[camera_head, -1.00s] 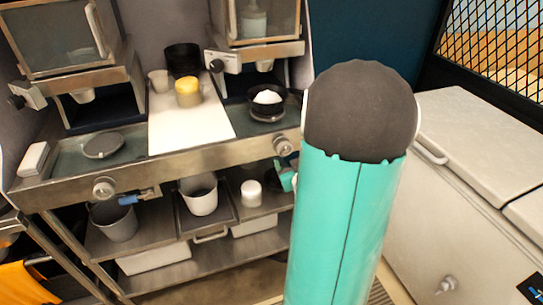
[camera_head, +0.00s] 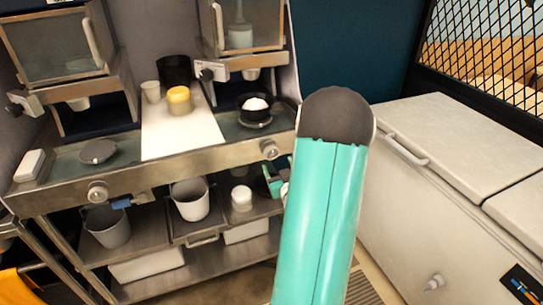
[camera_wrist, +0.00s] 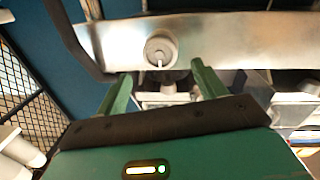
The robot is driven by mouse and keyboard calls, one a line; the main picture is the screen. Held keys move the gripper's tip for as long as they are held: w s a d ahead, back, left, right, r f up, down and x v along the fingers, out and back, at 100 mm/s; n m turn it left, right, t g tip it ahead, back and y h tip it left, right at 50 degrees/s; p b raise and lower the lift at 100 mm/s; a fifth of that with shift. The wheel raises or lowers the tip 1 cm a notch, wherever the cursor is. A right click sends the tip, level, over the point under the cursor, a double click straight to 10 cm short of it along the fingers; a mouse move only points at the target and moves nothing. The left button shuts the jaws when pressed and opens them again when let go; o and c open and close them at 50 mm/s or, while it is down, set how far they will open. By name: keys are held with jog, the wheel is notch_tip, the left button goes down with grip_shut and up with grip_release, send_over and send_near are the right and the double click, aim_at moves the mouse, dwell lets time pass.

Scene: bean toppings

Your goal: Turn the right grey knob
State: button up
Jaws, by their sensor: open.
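The right grey knob (camera_head: 269,149) is on the metal front edge of the counter, at the right end. In the wrist view the knob (camera_wrist: 160,47) is round and pale, with a light bar across its lower part. My gripper (camera_wrist: 161,69) is open, with its two green fingers spread apart. The knob lies just beyond the fingertips, between their lines, and the fingers do not visibly touch it. In the head view part of my gripper shows just below the knob, and my arm hides the rest.
A left grey knob (camera_head: 97,191) is on the same front edge. A black bowl of white topping (camera_head: 255,106) stands above the right knob. Buckets and a white cup (camera_head: 241,197) are on the shelf below. A white chest (camera_head: 450,190) stands at right.

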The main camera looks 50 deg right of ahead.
aim_at(272, 154)
jog(key=x, duration=0.7)
jog(key=c, duration=0.9)
